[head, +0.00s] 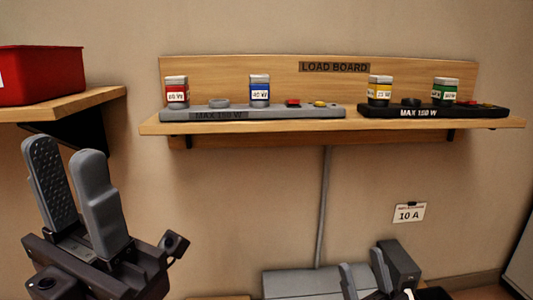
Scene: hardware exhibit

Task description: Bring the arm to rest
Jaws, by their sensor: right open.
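My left gripper (66,152) is at the lower left of the head view, below and in front of the left shelf. Its two grey fingers point up and stand apart with nothing between them; the dotted pad of one finger shows. My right gripper (363,267) is low at the bottom edge, right of centre, below the load board shelf. Its fingers are open and no object shows between them. Most of the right arm is out of view, and the lower part of the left arm is cut off.
A wooden load board (225,68) on the wall carries a grey strip (275,113) and a black strip (455,111) with several labelled jars. A red bin (40,75) sits on the left shelf (75,106).

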